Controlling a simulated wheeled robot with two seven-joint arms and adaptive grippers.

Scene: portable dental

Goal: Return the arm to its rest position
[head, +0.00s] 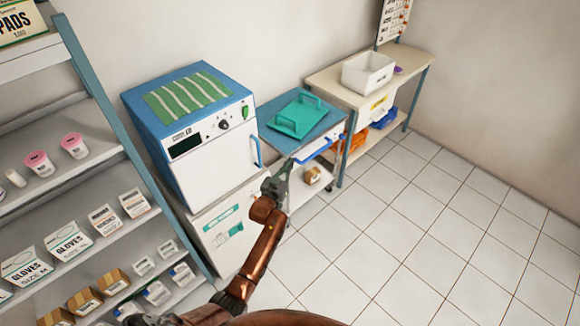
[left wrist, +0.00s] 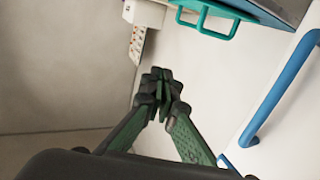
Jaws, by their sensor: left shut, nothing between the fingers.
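My left arm (head: 262,255) reaches in from the bottom left of the head view. Its left gripper (head: 284,168) is in front of the white and blue cabinet, near the blue door handle (head: 256,150) and the front of the trolley. In the left wrist view the left gripper (left wrist: 160,88) has its green and black fingers together, with nothing between them. The blue door handle (left wrist: 280,90) is to their right, apart from them. My right gripper is not in view.
The white cabinet with blue sides (head: 205,135) stands left of the trolley (head: 325,125), which bears a teal tray (head: 297,117). A bench (head: 330,80) with a white bin (head: 367,72) stands beyond. Shelves (head: 75,185) with boxes are at left. The tiled floor (head: 430,240) at right is clear.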

